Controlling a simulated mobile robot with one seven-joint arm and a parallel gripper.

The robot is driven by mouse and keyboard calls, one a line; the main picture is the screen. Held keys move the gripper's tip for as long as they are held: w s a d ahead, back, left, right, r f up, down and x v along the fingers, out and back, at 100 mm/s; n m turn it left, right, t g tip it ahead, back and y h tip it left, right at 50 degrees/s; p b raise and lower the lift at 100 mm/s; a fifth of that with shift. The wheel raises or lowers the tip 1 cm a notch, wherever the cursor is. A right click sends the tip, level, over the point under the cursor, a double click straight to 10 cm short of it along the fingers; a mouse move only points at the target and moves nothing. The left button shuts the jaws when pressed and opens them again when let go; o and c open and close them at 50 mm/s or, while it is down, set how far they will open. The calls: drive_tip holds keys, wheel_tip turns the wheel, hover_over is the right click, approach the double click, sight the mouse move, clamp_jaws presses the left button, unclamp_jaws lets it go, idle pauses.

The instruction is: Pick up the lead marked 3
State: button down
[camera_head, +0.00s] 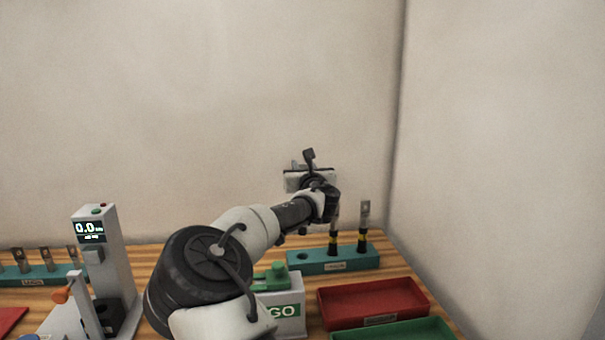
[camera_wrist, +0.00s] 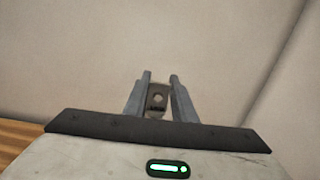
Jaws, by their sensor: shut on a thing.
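My gripper (camera_wrist: 160,76) is shut on a flat grey metal lug with a round hole, the end of a lead (camera_wrist: 157,98). Plain wall shows behind it in the wrist view. I cannot read a number 3 on any lead.
A red tray (camera_head: 372,300) and a green tray (camera_head: 395,332) lie at the front right. A tester reading 0.0 (camera_head: 103,260) stands at the left. Another teal rack with several lugs (camera_head: 45,277) is at the far left. Walls stand behind and at right.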

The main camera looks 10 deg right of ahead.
drive_tip(key=shift+r+p, duration=0.8)
drive_tip(key=shift+r, duration=1.3)
